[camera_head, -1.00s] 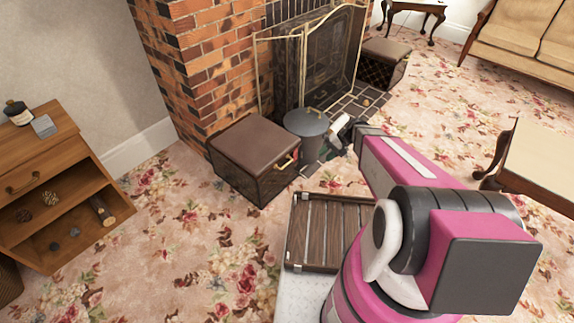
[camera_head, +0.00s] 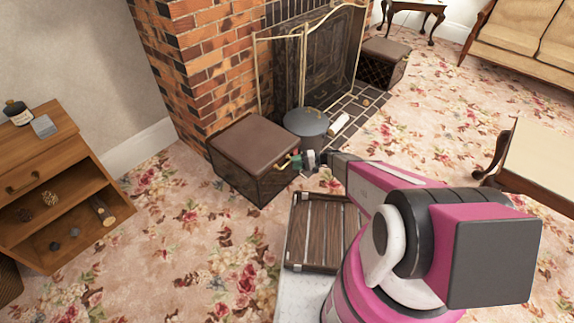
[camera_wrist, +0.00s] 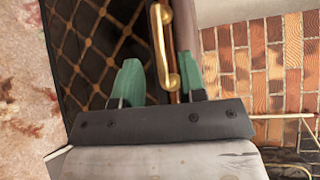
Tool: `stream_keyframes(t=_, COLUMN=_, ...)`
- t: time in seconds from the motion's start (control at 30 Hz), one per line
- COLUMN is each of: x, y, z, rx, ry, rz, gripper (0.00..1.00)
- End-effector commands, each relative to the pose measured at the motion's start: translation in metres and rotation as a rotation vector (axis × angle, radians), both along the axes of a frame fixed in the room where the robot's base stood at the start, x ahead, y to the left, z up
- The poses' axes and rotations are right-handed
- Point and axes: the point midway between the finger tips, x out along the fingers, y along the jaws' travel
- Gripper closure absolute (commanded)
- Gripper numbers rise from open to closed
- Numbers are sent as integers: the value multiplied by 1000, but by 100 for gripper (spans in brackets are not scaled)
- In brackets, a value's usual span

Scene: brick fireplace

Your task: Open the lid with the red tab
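A dark box (camera_head: 235,172) with a brown padded lid (camera_head: 255,143) stands in front of the fireplace, and the lid looks closed. In the wrist view, a brass handle (camera_wrist: 162,45) runs beside the lid's brown edge, on the box's lattice-patterned side (camera_wrist: 95,40). My gripper (camera_head: 301,160) is at the handle side of the box. In the wrist view, its green fingers (camera_wrist: 158,68) are apart, with the handle's lower end between them, nearer the right finger. I cannot tell whether they touch it. No red tab shows clearly.
A grey lidded bucket (camera_head: 306,122) stands right behind the box, with a log (camera_head: 338,124) beside it on the hearth. A fire screen (camera_head: 262,75) is behind. A slatted wooden piece (camera_head: 315,245) lies in front of the box.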

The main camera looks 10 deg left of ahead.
Motion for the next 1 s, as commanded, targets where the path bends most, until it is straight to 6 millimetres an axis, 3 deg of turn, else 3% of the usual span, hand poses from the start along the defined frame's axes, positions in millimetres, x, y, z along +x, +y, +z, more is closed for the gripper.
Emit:
stream_keyframes(t=0.1, x=-4, y=19, z=-3, rx=0, ry=0, rz=1, gripper=62)
stream_keyframes(t=0.3, x=-8, y=39, z=-6, rx=-1, ry=0, rz=0, gripper=62)
stream_keyframes(t=0.7, x=-9, y=46, z=-6, rx=-1, ry=0, rz=-1, gripper=62)
stream_keyframes(t=0.83, x=-9, y=45, z=-6, rx=-1, ry=0, rz=-1, gripper=100)
stream_keyframes(t=1.0, x=-9, y=45, z=-6, rx=-1, ry=1, rz=-1, gripper=100)
